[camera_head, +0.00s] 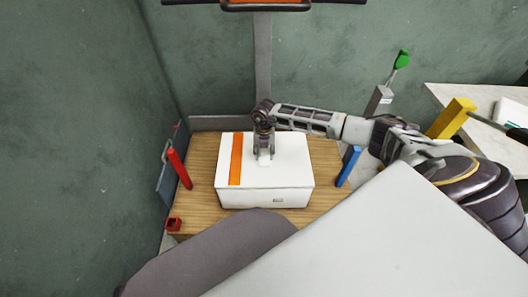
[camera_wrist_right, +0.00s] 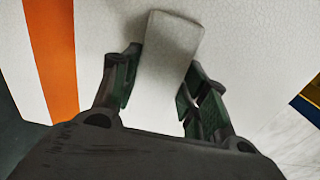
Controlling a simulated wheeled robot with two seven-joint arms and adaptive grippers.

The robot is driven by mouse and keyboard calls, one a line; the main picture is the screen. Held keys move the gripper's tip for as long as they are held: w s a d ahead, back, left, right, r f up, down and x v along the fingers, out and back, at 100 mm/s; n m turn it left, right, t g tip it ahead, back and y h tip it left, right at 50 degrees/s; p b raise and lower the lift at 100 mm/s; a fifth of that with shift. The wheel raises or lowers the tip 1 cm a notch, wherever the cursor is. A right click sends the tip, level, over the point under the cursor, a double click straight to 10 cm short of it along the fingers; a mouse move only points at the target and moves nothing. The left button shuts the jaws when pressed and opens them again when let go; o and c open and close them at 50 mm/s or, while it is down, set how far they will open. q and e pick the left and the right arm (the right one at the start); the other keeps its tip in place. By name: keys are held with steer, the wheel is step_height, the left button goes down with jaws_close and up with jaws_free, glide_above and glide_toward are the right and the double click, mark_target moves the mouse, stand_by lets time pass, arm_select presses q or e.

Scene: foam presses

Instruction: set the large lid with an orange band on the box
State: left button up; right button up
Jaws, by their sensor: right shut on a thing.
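The large white lid (camera_head: 291,160) with an orange band (camera_head: 236,160) lies over the white box (camera_head: 262,198) on the wooden table. It looks level and lined up with the box. I cannot tell if a thin gap is left between them. My right gripper (camera_head: 265,156) points down at the middle of the lid, shut on its pale handle. In the right wrist view the handle (camera_wrist_right: 171,50) is between the two fingers (camera_wrist_right: 158,88), and the orange band (camera_wrist_right: 52,50) runs to the left. My left gripper is not in view.
A red post (camera_head: 179,168) stands at the table's left edge and a blue post (camera_head: 348,166) at its right. A small red block (camera_head: 174,224) sits at the front left corner. Bare wooden table (camera_head: 203,150) shows around the box. A pale side table (camera_head: 470,100) stands right.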

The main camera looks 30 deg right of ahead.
steer(key=shift+f, duration=0.4)
steer(key=o, duration=1.1)
step_height(320, 180, up, 12)
stand_by(0.5)
stand_by(0.8)
